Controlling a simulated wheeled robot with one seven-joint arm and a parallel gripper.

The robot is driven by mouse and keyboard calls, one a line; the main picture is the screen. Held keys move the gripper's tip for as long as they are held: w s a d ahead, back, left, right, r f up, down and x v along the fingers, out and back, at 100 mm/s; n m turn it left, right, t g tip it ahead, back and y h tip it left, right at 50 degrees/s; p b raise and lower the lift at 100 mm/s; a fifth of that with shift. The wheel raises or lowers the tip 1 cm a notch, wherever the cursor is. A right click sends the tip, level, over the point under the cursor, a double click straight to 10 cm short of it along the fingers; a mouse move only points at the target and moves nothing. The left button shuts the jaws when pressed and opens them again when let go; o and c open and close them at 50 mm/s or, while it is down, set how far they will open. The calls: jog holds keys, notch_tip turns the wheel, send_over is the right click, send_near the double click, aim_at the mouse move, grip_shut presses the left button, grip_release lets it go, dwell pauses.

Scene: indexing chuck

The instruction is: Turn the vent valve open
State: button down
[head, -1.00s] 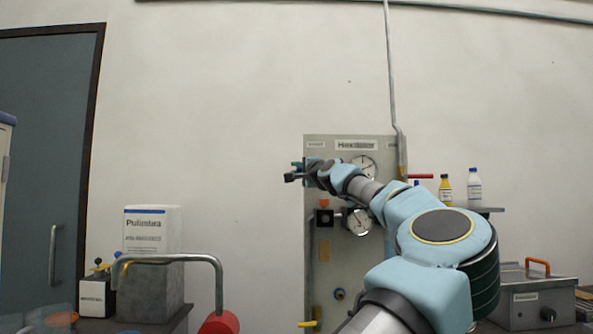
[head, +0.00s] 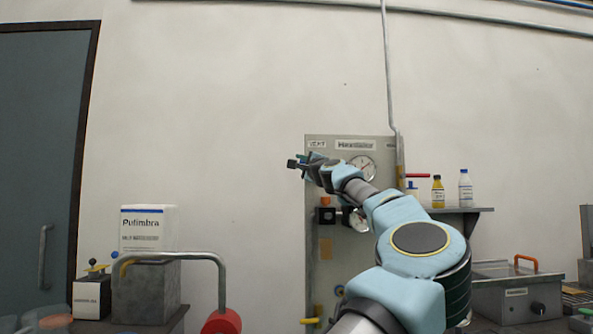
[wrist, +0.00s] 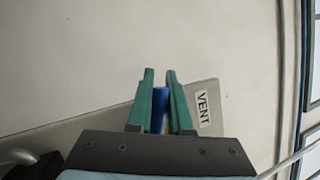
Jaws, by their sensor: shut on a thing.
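In the wrist view, my gripper (wrist: 159,76) has its two teal fingers shut on a blue handle (wrist: 159,108), seen between them. A white VENT label (wrist: 203,109) is on the grey panel (wrist: 112,120) just right of the fingers. In the head view, my gripper (head: 309,158) is at the upper left of the grey panel (head: 327,270), just below the VENT label (head: 317,143). There my gripper and wrist hide the vent valve, so I cannot tell its angle from that side.
An upper gauge (head: 362,167) and a partly hidden lower gauge (head: 359,219) sit on the panel near my arm. A red handle (head: 418,175) sticks out at right, above a shelf (head: 470,210) with two bottles. A bent metal rail (head: 170,256) stands at front left.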

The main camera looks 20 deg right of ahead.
jog(key=shift+d+r+m, duration=0.1)
jog(key=shift+r+m, duration=0.15)
jog(key=shift+m, duration=0.35)
jog(key=c, duration=0.8)
grip_release()
jog(key=shift+c, duration=0.2)
jog(key=b+v, duration=0.5)
jog(key=v, duration=0.5)
jog(key=shift+s+f, duration=0.3)
jog(key=shift+s, duration=0.05)
